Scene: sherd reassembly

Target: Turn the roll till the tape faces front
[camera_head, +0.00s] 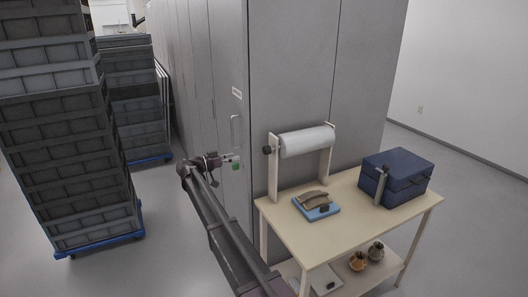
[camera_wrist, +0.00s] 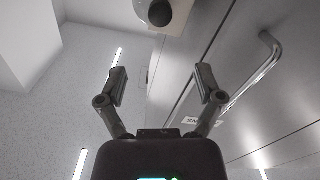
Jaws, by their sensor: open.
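The white roll (camera_head: 308,141) lies level between two pale uprights of a stand on the table. A dark round knob (camera_head: 267,150) sits at its left end. I cannot make out any tape on the roll's visible side. My gripper (camera_head: 233,161) is left of the knob, apart from it, in front of the grey cabinets. In the wrist view my gripper (camera_wrist: 161,82) has its two fingers spread with nothing between them. The dark knob (camera_wrist: 159,12) shows beyond them at the top edge, on a pale upright, with part of the roll behind.
The table (camera_head: 350,213) holds a blue pad (camera_head: 327,212) with brown sherds and a dark blue case (camera_head: 410,186). Small pots stand on its lower shelf. Grey cabinets with a bar handle (camera_head: 235,130) rise behind. Stacked crates (camera_head: 70,130) stand at left.

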